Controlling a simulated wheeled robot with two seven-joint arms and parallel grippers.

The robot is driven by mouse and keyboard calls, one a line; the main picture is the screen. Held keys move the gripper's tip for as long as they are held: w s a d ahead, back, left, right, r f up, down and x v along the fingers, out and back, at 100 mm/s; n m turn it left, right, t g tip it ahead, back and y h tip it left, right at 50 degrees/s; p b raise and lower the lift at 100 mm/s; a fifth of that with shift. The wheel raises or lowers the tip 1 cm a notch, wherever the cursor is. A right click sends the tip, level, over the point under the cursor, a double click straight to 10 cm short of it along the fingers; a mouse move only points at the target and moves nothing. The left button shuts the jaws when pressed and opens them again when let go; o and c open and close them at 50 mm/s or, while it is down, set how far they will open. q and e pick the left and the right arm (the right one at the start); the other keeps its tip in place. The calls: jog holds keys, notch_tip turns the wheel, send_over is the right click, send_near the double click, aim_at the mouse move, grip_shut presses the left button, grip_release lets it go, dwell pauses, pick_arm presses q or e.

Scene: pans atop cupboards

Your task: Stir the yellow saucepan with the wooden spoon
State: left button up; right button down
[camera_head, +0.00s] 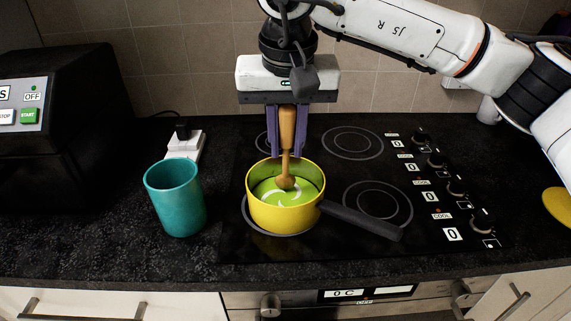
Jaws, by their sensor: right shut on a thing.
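The yellow saucepan (284,217) stands on the front left burner of the black hob, with its dark handle pointing to the lower right. Green contents (270,194) with a pale swirl show inside it. My right gripper (288,143) is above the pan, pointing down, shut on the wooden spoon (286,160). The spoon hangs upright between the purple fingers, its round head inside the pan at the green surface. How deep the head dips is hard to tell. My left gripper is not in view.
A teal cup (176,200) stands left of the hob. A white socket block (185,144) lies behind it, and a black machine (55,130) fills the left side. Hob knobs (484,221) line the right. A yellow object (558,206) sits at the far right edge.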

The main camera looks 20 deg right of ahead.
aim_at(288, 107)
jog(key=shift+s+p+v, duration=0.15)
jog(key=shift+p+v, duration=0.5)
jog(key=shift+v, duration=0.65)
jog(key=shift+s+p+v, duration=0.2)
jog(key=shift+p+v, duration=0.45)
jog(key=shift+v, duration=0.6)
jog(key=shift+s+a+r, duration=0.1)
jog(key=shift+v, duration=1)
jog(key=shift+s, duration=0.15)
jog(key=shift+w+v, duration=0.2)
jog(key=shift+v, duration=0.6)
jog(key=shift+w+v, duration=0.15)
jog(key=shift+v, duration=0.65)
jog(key=shift+w+v, duration=0.2)
jog(key=shift+v, duration=0.6)
jog(key=shift+r, duration=0.1)
